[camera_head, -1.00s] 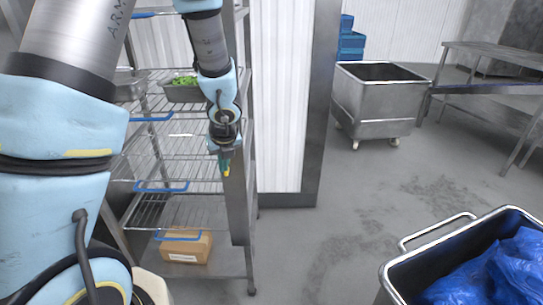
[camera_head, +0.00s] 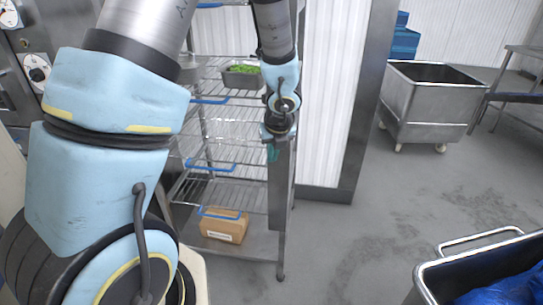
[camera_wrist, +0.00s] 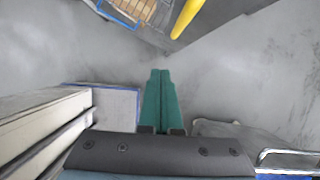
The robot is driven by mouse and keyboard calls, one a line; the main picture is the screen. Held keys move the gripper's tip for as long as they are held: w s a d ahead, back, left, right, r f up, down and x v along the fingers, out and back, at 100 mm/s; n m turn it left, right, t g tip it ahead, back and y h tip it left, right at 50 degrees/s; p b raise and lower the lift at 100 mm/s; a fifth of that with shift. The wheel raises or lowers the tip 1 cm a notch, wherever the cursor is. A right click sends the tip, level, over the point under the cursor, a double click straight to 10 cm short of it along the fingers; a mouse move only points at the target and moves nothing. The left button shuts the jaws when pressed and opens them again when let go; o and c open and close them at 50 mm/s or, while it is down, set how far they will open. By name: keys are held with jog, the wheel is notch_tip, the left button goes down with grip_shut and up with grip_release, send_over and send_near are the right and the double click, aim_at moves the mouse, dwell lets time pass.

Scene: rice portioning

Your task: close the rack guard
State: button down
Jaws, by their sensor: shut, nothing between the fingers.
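A wire shelf rack (camera_head: 235,135) stands at the middle left in the head view. A narrow grey upright panel (camera_head: 281,190) at its right front looks like the rack guard; its exact angle is hard to tell. My gripper (camera_head: 273,153) is in front of this panel's upper part; my wrist hides the area behind it. In the wrist view my teal fingers (camera_wrist: 160,78) are together and empty. A yellow bar (camera_wrist: 187,18) lies beyond the fingertips at the top, beside a grey panel (camera_wrist: 222,14), with a visible gap to the fingers.
The rack holds a tray of green food (camera_head: 242,75) and a cardboard box (camera_head: 225,226) on its bottom shelf. Blue handles (camera_head: 212,166) stick out at its front. A steel wheeled bin (camera_head: 428,105) stands at right, and a dark bin (camera_head: 485,268) at lower right. Floor between is free.

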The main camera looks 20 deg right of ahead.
jog(key=p+v, duration=0.2)
jog(key=v, duration=0.6)
jog(key=s+a+r+n+g, duration=0.1)
jog(key=s+a+r+n, duration=0.1)
jog(key=a+n, duration=1)
jog(key=s+a+r+n+g, duration=0.1)
jog(key=s+a+r+n, duration=0.1)
jog(key=a+n, duration=1)
jog(key=shift+s+n+g, duration=0.4)
jog(key=shift+s+n, duration=0.35)
jog(key=shift+n, duration=4.65)
